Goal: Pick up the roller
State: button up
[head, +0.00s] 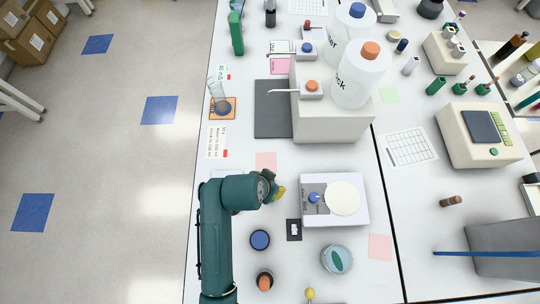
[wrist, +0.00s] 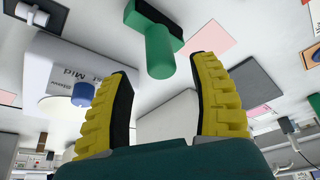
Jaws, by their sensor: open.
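In the wrist view a green object (wrist: 160,50), with a cylindrical part and a wider block at its far end, lies just beyond my open fingers. I take it to be the roller, but its shape is only partly clear. In the head view I cannot make it out; my arm probably hides it. My gripper (head: 279,192) is above the bench, left of the white mixer. In the wrist view my gripper (wrist: 165,100) shows two yellow ribbed fingers spread apart, with nothing between their tips. The green object is apart from both fingers.
The white mixer (head: 360,213) with a blue knob stands to the right. A black square (head: 294,236), a blue-topped round container (head: 260,240) and a pink sheet (head: 266,160) are close by. A dark grey mat (head: 271,120) and a large block with bottles lie farther back.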

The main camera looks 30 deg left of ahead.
jog(key=x, duration=0.5)
jog(key=shift+s+a+f, duration=0.1)
jog(key=shift+c, duration=0.5)
grip_shut()
